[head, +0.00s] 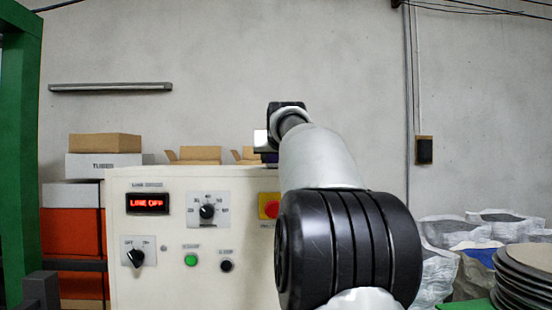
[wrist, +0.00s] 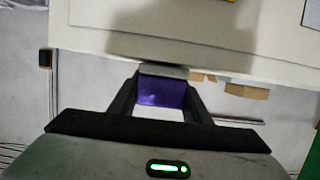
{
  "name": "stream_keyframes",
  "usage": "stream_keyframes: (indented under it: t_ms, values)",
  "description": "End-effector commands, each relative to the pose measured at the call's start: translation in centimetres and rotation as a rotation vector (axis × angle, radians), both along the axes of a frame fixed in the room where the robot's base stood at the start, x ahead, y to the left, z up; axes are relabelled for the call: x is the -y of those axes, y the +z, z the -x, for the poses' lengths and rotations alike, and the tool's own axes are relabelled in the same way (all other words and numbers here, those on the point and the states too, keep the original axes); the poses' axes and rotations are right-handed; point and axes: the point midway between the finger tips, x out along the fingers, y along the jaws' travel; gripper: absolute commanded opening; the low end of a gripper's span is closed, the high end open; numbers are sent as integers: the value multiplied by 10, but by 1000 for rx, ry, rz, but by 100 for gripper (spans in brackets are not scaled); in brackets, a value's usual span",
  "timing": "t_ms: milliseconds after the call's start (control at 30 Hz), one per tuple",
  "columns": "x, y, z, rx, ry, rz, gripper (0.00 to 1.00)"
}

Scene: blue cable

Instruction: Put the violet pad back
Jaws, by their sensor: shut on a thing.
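The violet pad (wrist: 161,92) sits between the two fingers of my gripper (wrist: 163,80) in the wrist view, and the gripper is shut on it. A short grey strip (wrist: 163,71) lies across the pad's far edge, close to the edge of the pale control cabinet (wrist: 90,38). I cannot tell whether the pad touches the cabinet. In the head view my gripper (head: 262,141) is at the cabinet's top edge (head: 190,172), partly hidden behind my arm. Only a small dark violet patch shows below it there.
The cabinet front carries a lit red display (head: 148,203), dials, a green button (head: 191,260) and a red knob (head: 269,205). Boxes (head: 103,144) stand behind it at left. A green post (head: 20,150) is at far left. Sacks and stacked discs (head: 524,272) are at right.

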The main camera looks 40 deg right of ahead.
Motion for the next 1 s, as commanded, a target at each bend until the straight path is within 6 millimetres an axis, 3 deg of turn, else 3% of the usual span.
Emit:
stream_keyframes:
  t_ms: [133, 167, 267, 667, 1000]
  values:
    - [0, -5, 0, 1, 0, 1, 19]
    - [0, -4, 0, 0, 0, 0, 47]
    - [0, -3, 0, 0, 0, 0, 62]
    - [-1, -3, 2, 2, 0, 1, 62]
    - [-36, 19, 62, 4, -1, 3, 62]
